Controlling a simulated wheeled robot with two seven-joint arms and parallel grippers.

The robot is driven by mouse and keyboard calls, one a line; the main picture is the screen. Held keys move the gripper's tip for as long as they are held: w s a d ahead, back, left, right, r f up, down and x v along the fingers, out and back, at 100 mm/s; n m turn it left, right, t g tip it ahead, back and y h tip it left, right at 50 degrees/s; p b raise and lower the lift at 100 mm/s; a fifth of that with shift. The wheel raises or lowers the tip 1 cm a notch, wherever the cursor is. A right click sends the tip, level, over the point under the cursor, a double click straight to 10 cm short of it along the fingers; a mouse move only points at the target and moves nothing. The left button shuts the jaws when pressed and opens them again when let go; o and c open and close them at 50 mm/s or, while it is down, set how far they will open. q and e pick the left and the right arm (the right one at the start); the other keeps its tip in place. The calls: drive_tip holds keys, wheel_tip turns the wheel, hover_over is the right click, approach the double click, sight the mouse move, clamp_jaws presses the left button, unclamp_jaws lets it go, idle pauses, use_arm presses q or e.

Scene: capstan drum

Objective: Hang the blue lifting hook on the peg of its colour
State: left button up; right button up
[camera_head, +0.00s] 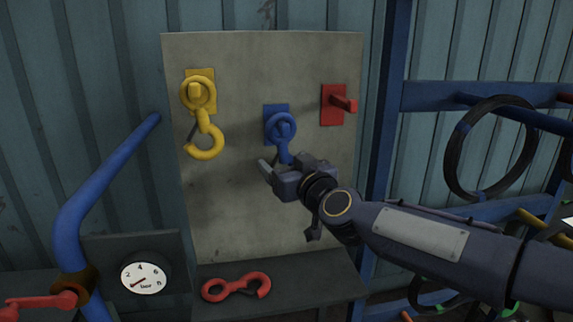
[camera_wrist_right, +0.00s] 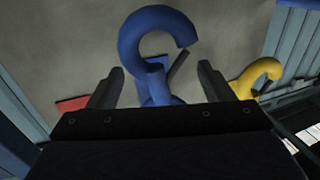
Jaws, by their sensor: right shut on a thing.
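The blue lifting hook (camera_head: 283,151) hangs upright at the blue peg (camera_head: 284,130) on its blue plate in the head view. Its ring appears around the peg; I cannot tell how far along the peg it sits. My right gripper (camera_head: 279,170) is at the hook's lower part and hides its curl there. In the right wrist view, the blue hook's open curl (camera_wrist_right: 158,22) shows at the top, with its shank between the two fingers of my right gripper (camera_wrist_right: 160,72). That gripper is shut on the hook. My left gripper is not in view.
A yellow hook (camera_head: 205,140) hangs on the yellow peg (camera_head: 195,90). The red peg (camera_head: 343,103) is bare. A red hook (camera_head: 237,287) lies on the dark ledge (camera_head: 320,283) below the grey board (camera_head: 235,220). A blue pipe (camera_head: 98,185) and gauge (camera_head: 143,278) stand left.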

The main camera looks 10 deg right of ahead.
drive_tip(key=o, duration=1.5)
drive_tip(key=shift+o, duration=0.2)
drive_tip(key=shift+f, duration=0.1)
drive_tip(key=b+v, duration=0.1)
drive_tip(key=v, duration=0.7)
drive_tip(key=s+d+f+m+g, duration=0.2)
drive_tip(key=s+f+g, duration=0.4)
drive_tip(key=s+f, duration=0.7)
drive_tip(key=s+d+f+m+g, duration=0.2)
drive_tip(key=s+d+f+g, duration=0.2)
drive_tip(key=s+f, duration=0.9)
drive_tip(key=shift+s+d+m+g+h, duration=0.3)
drive_tip(key=shift+d+m+g+h, duration=0.1)
drive_tip(key=shift+g, duration=0.5)
